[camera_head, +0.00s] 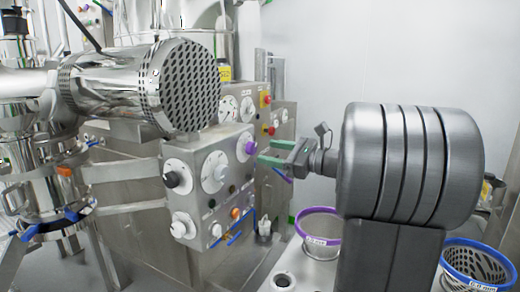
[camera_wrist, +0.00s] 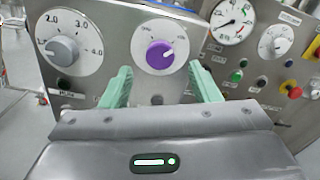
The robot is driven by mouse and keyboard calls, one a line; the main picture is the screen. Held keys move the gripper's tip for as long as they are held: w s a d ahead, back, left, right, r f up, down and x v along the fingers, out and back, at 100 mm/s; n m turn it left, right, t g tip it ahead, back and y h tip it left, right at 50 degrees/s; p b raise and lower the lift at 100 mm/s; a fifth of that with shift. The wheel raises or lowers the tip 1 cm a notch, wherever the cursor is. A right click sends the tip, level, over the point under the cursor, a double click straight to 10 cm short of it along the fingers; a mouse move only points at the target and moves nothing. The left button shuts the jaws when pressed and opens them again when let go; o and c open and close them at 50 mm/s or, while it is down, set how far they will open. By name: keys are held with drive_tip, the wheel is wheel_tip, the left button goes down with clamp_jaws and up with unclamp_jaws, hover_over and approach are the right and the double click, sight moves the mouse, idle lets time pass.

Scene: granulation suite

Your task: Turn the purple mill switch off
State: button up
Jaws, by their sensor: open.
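The purple mill switch (camera_head: 250,147) is a round knob on a white dial, on the right part of the steel control panel (camera_head: 205,203). In the wrist view the purple switch (camera_wrist: 160,54) sits straight ahead, its pale pointer aimed up and to the right. My gripper (camera_head: 263,154) is open, with its green fingers close in front of the switch and apart from each other. In the wrist view my gripper (camera_wrist: 162,85) has one finger below left of the knob and one below right. Nothing is between the fingers. Whether a finger touches the panel cannot be told.
A grey knob (camera_wrist: 64,50) on a numbered dial sits left of the switch. A second panel with gauges (camera_wrist: 233,22), a yellow-ringed red button (camera_wrist: 291,90) and small buttons stands to the right. A purple-rimmed sieve (camera_head: 319,212) and a blue-rimmed sieve (camera_head: 477,246) stand below my arm.

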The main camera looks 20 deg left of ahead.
sight(254, 150)
drive_tip(key=shift+w+a, duration=0.2)
drive_tip(key=shift+a, duration=1.9)
drive_tip(key=shift+c, duration=0.3)
drive_tip(key=c, duration=0.9)
